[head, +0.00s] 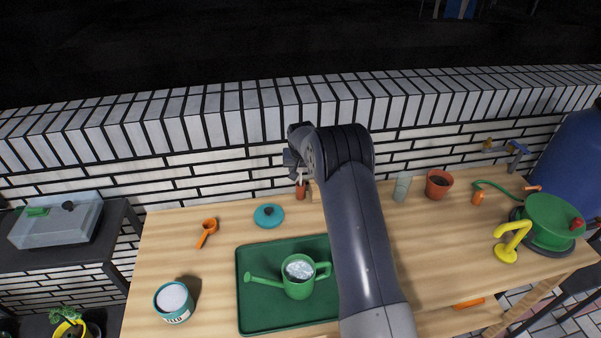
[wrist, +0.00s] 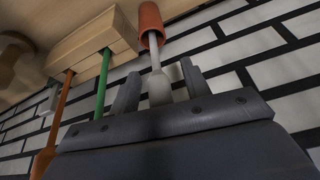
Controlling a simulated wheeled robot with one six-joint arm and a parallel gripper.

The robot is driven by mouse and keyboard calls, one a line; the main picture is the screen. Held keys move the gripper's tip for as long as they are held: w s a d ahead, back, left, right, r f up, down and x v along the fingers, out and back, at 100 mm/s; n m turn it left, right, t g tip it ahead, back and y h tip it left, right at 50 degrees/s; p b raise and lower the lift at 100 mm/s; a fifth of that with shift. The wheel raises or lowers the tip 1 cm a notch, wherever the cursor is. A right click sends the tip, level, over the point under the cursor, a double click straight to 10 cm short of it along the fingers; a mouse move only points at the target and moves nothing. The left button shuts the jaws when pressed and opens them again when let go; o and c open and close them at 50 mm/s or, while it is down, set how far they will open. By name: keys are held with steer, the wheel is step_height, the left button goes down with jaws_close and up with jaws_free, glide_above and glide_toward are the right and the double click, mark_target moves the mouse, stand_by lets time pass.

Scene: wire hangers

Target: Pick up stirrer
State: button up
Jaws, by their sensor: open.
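My gripper (wrist: 160,92) is open, with its two dark fingers on either side of a pale grey rod with a wider end (wrist: 159,85). The rod comes out of a terracotta-coloured holder or handle (wrist: 151,22). It is likely the stirrer, but I cannot be sure. I cannot tell whether either finger touches it. In the head view a small terracotta thing (head: 300,190) shows near the wall, partly beside my arm. My gripper there (head: 291,158) is mostly hidden by my own wrist.
A wooden block (wrist: 92,45) with an orange rod (wrist: 59,115) and a green rod (wrist: 102,85) is close beside. The table holds a green tray (head: 252,312) with a watering can (head: 298,287), an orange scoop (head: 207,230), a teal lid (head: 268,215) and a plant pot (head: 438,184).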

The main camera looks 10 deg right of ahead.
steer(key=shift+f, duration=0.15)
steer(key=shift+c, duration=0.6)
jaws_close()
